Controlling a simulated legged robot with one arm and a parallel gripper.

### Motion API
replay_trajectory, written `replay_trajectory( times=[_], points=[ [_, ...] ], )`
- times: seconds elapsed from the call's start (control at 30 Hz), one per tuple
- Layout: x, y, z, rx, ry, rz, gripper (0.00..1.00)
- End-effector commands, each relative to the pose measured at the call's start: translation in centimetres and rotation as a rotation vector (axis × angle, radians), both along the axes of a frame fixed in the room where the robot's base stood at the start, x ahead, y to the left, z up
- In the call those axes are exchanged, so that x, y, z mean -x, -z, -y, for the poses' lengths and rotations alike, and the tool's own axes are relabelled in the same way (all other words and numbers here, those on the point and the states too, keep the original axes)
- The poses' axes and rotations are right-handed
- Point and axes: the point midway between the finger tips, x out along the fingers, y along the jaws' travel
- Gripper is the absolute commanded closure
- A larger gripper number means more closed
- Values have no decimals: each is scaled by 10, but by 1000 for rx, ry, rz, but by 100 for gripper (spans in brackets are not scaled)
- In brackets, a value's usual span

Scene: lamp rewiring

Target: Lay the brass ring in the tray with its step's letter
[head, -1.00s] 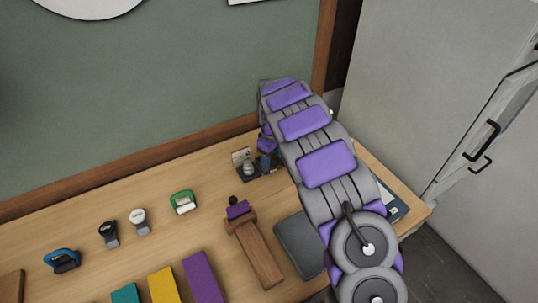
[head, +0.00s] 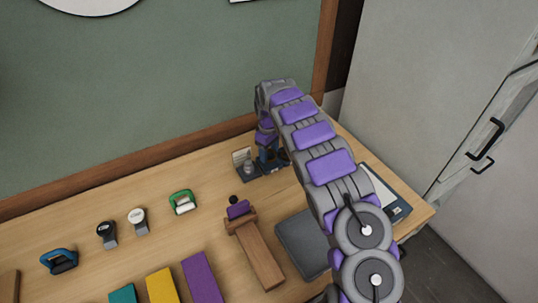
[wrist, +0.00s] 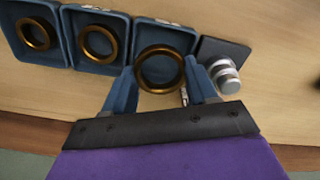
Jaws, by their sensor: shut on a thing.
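A brass ring (wrist: 160,69) sits between the blue fingers of my gripper (wrist: 160,78) in the wrist view, and the gripper is shut on it. Behind the ring is a blue tray (wrist: 144,35); I cannot tell how high the ring is above it. Two more blue trays stand in a row to the left, the middle one (wrist: 124,25) and the far-left one (wrist: 9,32), each with a brass ring in it. No tray letter is readable. In the head view my gripper (head: 268,158) is low at the back of the bench, partly hidden by my arm.
A dark plate with a stepped silver piece (wrist: 224,75) stands right beside the held ring's tray. A green wall board closes the back.

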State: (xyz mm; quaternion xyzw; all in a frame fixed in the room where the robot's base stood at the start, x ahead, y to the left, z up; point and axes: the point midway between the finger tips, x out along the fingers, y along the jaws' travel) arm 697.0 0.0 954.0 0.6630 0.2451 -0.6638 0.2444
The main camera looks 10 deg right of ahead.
Motion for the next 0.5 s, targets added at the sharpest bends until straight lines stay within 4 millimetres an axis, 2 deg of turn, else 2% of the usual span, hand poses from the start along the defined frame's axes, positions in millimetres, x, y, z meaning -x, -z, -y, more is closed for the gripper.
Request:
replay_trajectory(
  times=[0.07,0.5],
  points=[
    [0,11,1,-1,1,1,77],
    [0,15,0,-1,0,2,77]
  ],
)
